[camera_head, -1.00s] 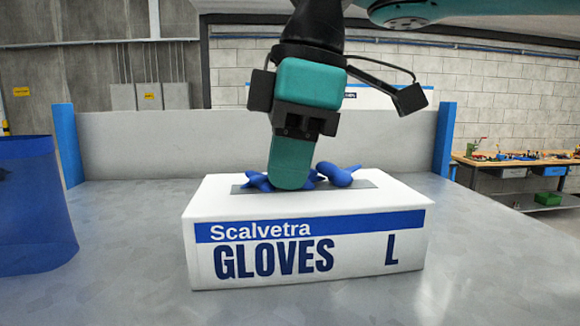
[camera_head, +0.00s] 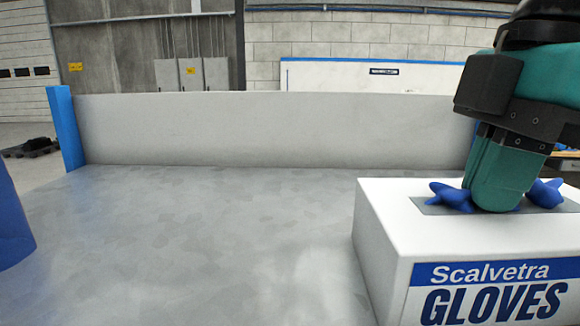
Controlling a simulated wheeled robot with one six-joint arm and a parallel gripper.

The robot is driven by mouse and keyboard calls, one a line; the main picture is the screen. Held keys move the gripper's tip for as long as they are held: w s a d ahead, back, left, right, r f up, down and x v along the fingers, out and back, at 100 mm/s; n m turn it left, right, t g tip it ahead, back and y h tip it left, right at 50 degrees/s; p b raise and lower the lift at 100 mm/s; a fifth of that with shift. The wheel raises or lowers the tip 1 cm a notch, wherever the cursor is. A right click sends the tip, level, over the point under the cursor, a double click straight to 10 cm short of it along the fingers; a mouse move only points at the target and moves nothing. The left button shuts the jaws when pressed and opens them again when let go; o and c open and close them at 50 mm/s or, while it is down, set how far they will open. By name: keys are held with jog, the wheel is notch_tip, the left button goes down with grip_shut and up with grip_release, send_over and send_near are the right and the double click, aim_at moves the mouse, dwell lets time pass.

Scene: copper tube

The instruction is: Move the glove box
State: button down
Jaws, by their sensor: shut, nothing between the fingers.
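The glove box (camera_head: 385,235) is a white carton with a blue band and the words "Scalvetra GLOVES" on its front. It sits on the grey table at the right, cut off by the right edge of the view. Blue gloves (camera_head: 452,196) stick out of the slot in its top, on both sides of my gripper. My gripper (camera_head: 497,200) points down at the slot, its teal fingers closed together, with the tips at or just inside the opening. The very tips are partly hidden by the slot and gloves.
The grey metal table (camera_head: 200,240) is clear to the left of the box. A low grey panel (camera_head: 270,130) with a blue post (camera_head: 65,128) stands along its back edge. A blue container (camera_head: 12,225) shows at the far left edge.

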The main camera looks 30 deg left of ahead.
jog(key=shift+d+f, duration=0.15)
jog(key=shift+f, duration=0.45)
jog(key=shift+w+r+p, duration=0.15)
jog(key=shift+r+p, duration=0.6)
jog(key=shift+r, duration=0.1)
jog(key=shift+d, duration=0.1)
jog(key=w+d, duration=0.1)
jog(key=d, duration=0.2)
jog(key=w+d, duration=0.2)
jog(key=d, duration=0.2)
jog(key=w+d, duration=0.2)
jog(key=d, duration=0.1)
jog(key=shift+d+r, duration=0.15)
jog(key=shift+d, duration=0.15)
jog(key=shift+w, duration=0.1)
